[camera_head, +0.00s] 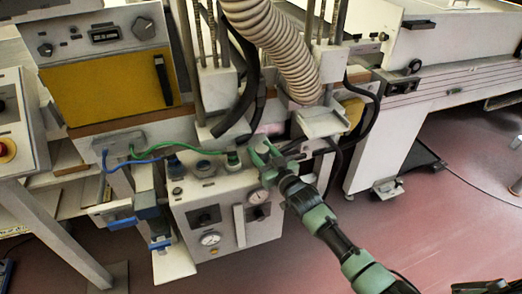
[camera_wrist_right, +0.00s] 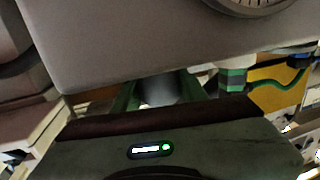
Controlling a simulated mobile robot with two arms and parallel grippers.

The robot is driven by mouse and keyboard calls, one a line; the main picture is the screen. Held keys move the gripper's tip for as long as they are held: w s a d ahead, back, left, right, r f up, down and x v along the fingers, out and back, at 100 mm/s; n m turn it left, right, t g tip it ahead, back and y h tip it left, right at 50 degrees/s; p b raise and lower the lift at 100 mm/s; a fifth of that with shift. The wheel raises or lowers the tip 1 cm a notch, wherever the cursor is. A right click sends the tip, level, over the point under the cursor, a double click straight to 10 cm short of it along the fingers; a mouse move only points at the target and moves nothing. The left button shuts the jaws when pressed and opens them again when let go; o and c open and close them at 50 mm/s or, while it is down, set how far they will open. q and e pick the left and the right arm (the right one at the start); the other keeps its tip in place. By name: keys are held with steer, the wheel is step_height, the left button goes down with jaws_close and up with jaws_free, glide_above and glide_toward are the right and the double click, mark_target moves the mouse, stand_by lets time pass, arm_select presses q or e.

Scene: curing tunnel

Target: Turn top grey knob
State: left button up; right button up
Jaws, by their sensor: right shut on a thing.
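My right gripper (camera_head: 264,162) reaches in from the lower right to the top right edge of the white control box (camera_head: 223,212). In the right wrist view its green fingers (camera_wrist_right: 158,98) are shut on a grey rounded thing (camera_wrist_right: 161,88), which looks like the top grey knob. The fingers hide most of this knob in the head view. A green-banded fitting (camera_head: 233,160) stands just left of the gripper on the box top; it also shows in the right wrist view (camera_wrist_right: 233,78).
A ribbed beige hose (camera_head: 272,40) and black cables hang close above the gripper. Blue-grey fittings (camera_head: 204,167) with blue and green cables sit left on the box top. Gauges (camera_head: 210,238) are on its front. Open red floor (camera_head: 430,225) lies to the right.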

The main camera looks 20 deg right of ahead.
mark_target(266, 156)
steer(key=o, duration=1.4)
steer(key=shift+r, duration=0.1)
steer(key=shift+c, duration=0.2)
steer(key=shift+s, duration=0.2)
steer(key=v, duration=0.7)
steer(key=shift+s, duration=0.2)
